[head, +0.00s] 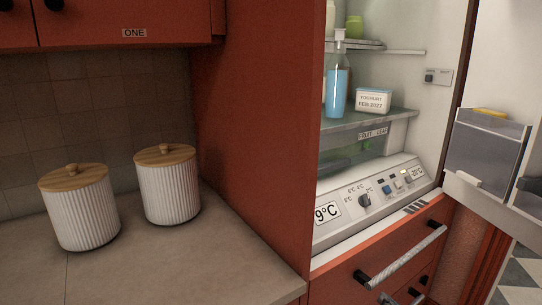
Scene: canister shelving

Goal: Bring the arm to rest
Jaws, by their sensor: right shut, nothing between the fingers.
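Two white ribbed canisters with wooden lids stand upright on the counter, the left canister (80,212) and the right canister (168,190), apart from each other. Only a small grey part of my right gripper (389,299) shows at the bottom edge, in front of the red drawers below the fridge. It is shut and empty, well to the right of the canisters. Most of it is cut off by the frame. My left gripper is not in view.
The fridge (311,170) stands open, with a bottle (337,88), a yoghurt box (373,100) and a control panel inside. Its door bins (485,150) are at the right. A drawer handle (402,255) sticks out. The counter (215,260) is clear in front. A red cabinet labelled ONE (134,33) hangs above.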

